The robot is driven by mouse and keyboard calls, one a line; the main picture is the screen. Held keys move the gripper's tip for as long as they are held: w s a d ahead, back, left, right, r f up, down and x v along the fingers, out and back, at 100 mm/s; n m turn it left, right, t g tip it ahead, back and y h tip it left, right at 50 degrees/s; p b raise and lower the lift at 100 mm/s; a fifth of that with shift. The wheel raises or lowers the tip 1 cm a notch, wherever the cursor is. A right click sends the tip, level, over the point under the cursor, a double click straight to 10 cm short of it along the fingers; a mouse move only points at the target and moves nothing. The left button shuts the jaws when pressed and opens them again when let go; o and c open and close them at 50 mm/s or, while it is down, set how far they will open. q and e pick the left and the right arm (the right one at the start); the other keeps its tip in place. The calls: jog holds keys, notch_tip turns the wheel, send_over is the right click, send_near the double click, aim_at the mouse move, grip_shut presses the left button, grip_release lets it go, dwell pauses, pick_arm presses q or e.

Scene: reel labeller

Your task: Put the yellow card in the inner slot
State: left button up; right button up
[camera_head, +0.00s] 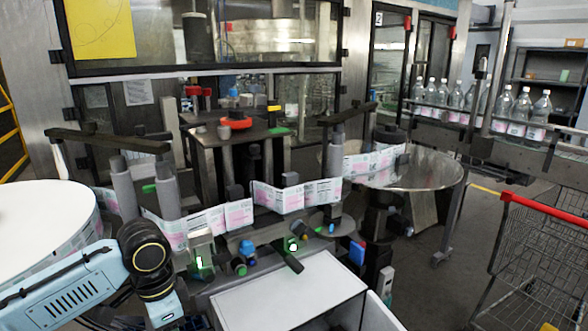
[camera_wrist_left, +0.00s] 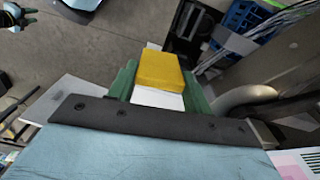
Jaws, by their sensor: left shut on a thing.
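The yellow card (camera_wrist_left: 160,70) shows as a thick yellow block in the left wrist view. It sits between the green fingers of my left gripper (camera_wrist_left: 158,92), which is shut on it. A white surface shows just below the yellow, between the fingers. In the head view my left arm comes in at the lower left, and its gripper is hidden below the black wrist. A small light blue and black part (camera_wrist_left: 14,17) in the left wrist view's upper left corner looks like my right gripper, too cut off to read. I cannot make out the inner slot in either view.
The labeller carries a printed label strip (camera_head: 283,197) across its front. A white box top (camera_head: 290,297) stands below it. A cart (camera_head: 545,235) stands far right.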

pick_arm(q)
jog(key=n+b, duration=0.1)
jog(key=n, duration=0.1)
jog(key=s+d+f+n+b, duration=0.1)
jog(key=n, duration=0.1)
jog(key=n+b, duration=0.1)
jog(key=n, duration=0.1)
jog(key=shift+s+d+f, duration=0.2)
jog(key=shift+s+d, duration=0.1)
jog(key=shift+s, duration=0.05)
jog(key=n, duration=0.1)
jog(key=s+n+b, duration=0.1)
jog(key=n, duration=0.1)
jog(key=n+b, duration=0.1)
jog(key=shift+s+d+f+n, duration=0.2)
jog(key=shift+d+n, duration=0.1)
jog(key=shift+d, duration=0.1)
jog(key=shift+w, duration=0.1)
